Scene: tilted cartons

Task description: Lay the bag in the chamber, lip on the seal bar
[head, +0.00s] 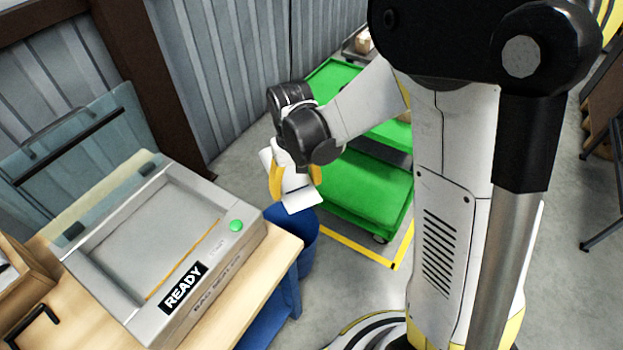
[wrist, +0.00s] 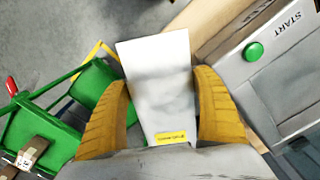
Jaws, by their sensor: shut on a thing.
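The bag (head: 303,199) is a pale grey-white flat packet with a small yellow label, which shows in the wrist view (wrist: 158,85). My gripper (head: 294,182) is shut on it, with yellow fingers at both sides in the wrist view (wrist: 162,100). The gripper hangs in the air right of the sealing machine, over the blue bin, apart from the chamber. The chamber (head: 150,235) is an empty grey recess with its clear lid (head: 65,150) raised. The seal bar (head: 183,260) looks like a thin orange strip along its near right side.
The machine's green START button (head: 236,225) and READY sign (head: 183,287) are on its front rim. It stands on a wooden bench (head: 262,262). A blue bin (head: 303,240) stands beside the bench, and a green cart (head: 370,190) is behind my arm. A corrugated wall is behind.

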